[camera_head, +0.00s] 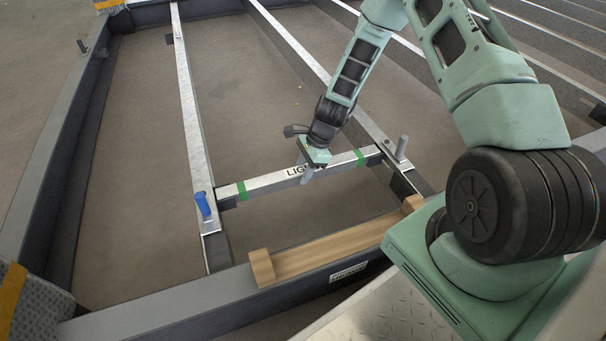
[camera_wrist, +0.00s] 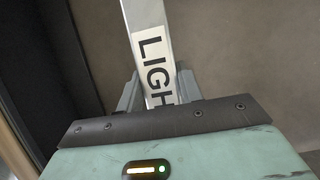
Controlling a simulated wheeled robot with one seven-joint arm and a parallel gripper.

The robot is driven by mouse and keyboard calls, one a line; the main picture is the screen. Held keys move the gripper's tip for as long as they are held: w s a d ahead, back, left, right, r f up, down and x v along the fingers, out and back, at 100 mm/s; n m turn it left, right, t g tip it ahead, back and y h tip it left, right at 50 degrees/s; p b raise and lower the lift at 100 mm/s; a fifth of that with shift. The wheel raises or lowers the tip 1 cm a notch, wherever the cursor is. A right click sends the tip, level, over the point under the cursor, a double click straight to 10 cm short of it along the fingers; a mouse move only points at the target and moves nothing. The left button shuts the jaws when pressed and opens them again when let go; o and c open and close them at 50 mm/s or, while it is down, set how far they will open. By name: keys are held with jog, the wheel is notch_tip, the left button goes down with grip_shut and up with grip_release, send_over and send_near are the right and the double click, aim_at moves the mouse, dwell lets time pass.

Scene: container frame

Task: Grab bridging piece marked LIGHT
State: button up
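The bridging piece (camera_head: 263,183) is a pale metal bar with two green bands and a black-lettered label, of which "LIG" shows. It spans two long rails, its ends at the rails. In the wrist view the bar (camera_wrist: 143,22) reads "LIGH", and the rest of the label is hidden by my gripper. My gripper (camera_head: 308,173) is at the label, near the bar's middle, with one finger hanging down on the near side. In the wrist view my gripper's fingers (camera_wrist: 160,88) stand on both sides of the bar, very close to it. I cannot tell whether they press on it.
A blue-handled pin (camera_head: 203,206) stands at the bar's left end and a grey pin (camera_head: 401,148) at its right end. A wooden piece (camera_head: 335,247) with end blocks lies along the frame's near beam (camera_head: 180,312). The floor between the rails is clear.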

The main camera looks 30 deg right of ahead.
grip_shut()
jog(key=shift+r, duration=0.15)
